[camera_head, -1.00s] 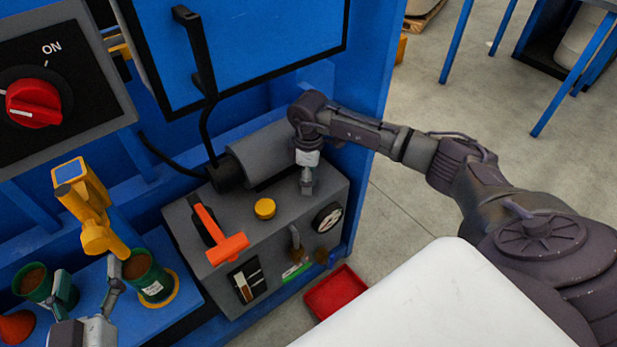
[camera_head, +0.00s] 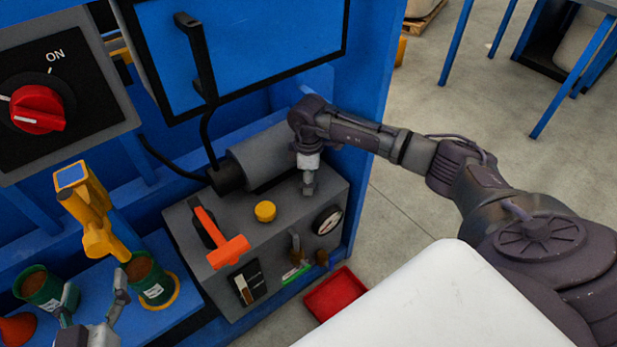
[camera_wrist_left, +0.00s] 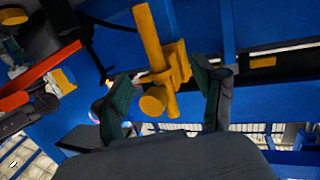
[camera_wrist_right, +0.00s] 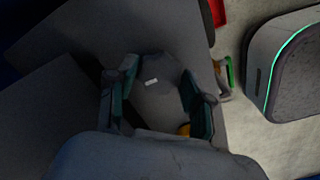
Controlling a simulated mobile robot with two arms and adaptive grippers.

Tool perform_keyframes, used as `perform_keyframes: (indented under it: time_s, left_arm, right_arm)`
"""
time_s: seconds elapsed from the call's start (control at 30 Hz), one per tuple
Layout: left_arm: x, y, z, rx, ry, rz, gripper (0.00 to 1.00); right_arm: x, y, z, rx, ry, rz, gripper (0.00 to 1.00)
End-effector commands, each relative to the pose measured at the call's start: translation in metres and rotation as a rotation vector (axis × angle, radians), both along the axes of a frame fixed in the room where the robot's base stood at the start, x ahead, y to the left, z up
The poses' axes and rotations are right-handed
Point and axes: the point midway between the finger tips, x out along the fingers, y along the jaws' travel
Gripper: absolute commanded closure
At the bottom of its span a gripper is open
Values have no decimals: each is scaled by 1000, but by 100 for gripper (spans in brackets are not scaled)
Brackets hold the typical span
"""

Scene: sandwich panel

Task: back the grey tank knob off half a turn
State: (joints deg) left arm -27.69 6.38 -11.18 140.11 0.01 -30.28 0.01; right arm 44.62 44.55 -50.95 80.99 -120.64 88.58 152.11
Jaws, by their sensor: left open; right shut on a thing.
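The grey tank knob (camera_wrist_right: 160,100) has a short white mark and sits between the fingers in the right wrist view. My right gripper (camera_wrist_right: 156,98) is shut on it. In the head view my right gripper (camera_head: 308,187) points down at the top of the grey tank unit (camera_head: 240,235), at its back right, and the knob cannot be made out there. My left gripper (camera_head: 94,294) is open and empty at the lower left, near the green cups. In the left wrist view its fingers (camera_wrist_left: 165,92) are spread, with a yellow fixture beyond them.
An orange-handled lever (camera_head: 222,240), a yellow button (camera_head: 265,211) and a gauge (camera_head: 327,220) are on the tank unit. A green cup (camera_head: 152,285) stands under the yellow fixture (camera_head: 90,208). A red bin (camera_head: 337,294) lies on the floor. A red switch (camera_head: 38,109) is at upper left.

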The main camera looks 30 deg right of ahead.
Motion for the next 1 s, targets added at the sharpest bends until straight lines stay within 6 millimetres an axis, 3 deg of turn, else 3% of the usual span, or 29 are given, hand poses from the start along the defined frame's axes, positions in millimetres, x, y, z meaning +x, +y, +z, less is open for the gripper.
perform_keyframes:
  time_s: [0.27, 0.5, 0.9, 1.0]
  left_arm:
    - [-27, 15, -50, 81, 336, 22, 31]
    - [-74, 34, -92, 154, 662, 45, 31]
    - [-155, 60, -120, 240, 1083, 74, 31]
    - [-157, 60, -117, 242, 1090, 74, 31]
  right_arm:
    - [0, 0, 3, 1, 1, 204, 84]
    - [0, 0, 2, 1, -1, 433, 84]
    - [0, 0, 2, 2, 0, 813, 84]
    - [0, 1, 2, 1, 0, 908, 84]
